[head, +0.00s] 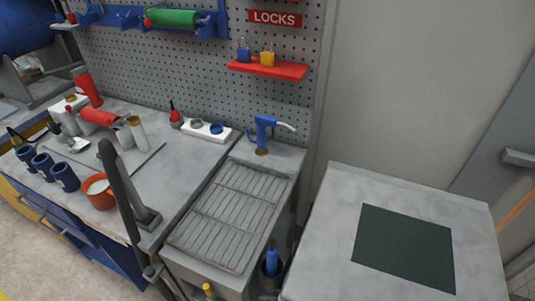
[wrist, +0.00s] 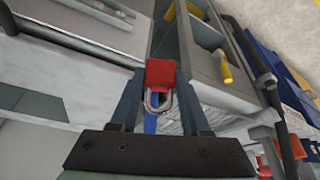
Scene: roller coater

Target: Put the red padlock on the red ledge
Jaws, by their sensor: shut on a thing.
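The red padlock (wrist: 160,73) is between the two fingers of my gripper (wrist: 157,88) in the wrist view. My gripper is shut on it, with the red body pointing away from the palm and the metal shackle towards the palm. The red ledge (head: 268,68) is on the grey pegboard in the head view, under the LOCKS sign (head: 275,18). A blue padlock (head: 243,54) and a yellow padlock (head: 267,59) stand on it, at its left and middle. The ledge's right end looks bare. My gripper and the red padlock do not show in the head view.
A blue-handled tap (head: 264,128) rises behind the slatted sink (head: 228,217), below the ledge. The left bench holds cups, a red pot (head: 99,192) and tubes. A green roller (head: 172,19) hangs upper left. The right table has a dark mat (head: 405,248) and is otherwise clear.

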